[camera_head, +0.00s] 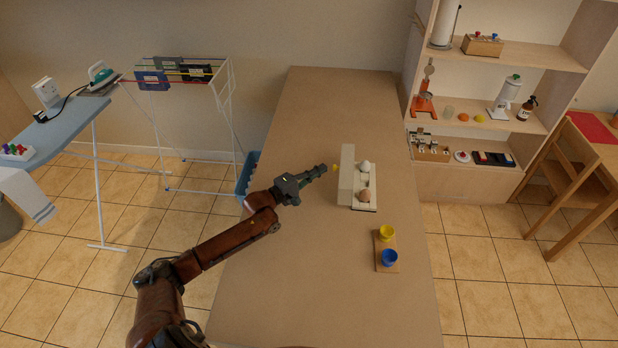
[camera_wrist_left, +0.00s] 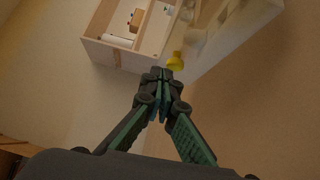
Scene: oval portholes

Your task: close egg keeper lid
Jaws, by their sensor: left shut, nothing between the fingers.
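The egg keeper (camera_head: 366,207) is a cream box on the table, with a white egg (camera_head: 366,166) and a brown egg (camera_head: 364,196) showing in it. Its lid (camera_head: 346,175) stands open, upright on the left side of the box. A small yellow knob (camera_head: 335,168) is on the lid's left side; it also shows in the left wrist view (camera_wrist_left: 175,61). My left gripper (camera_head: 325,169) is shut and empty, just left of the knob, with a small gap between them. In the left wrist view its fingertips (camera_wrist_left: 161,75) are together. My right gripper is not in view.
The long brown table (camera_head: 330,110) is mostly clear. A wooden board (camera_head: 386,268) with a yellow cup (camera_head: 385,233) and a blue cup (camera_head: 389,257) lies nearer, right of the arm. A shelf unit (camera_head: 500,60) stands beyond the right edge; a drying rack (camera_head: 190,120) is on the left.

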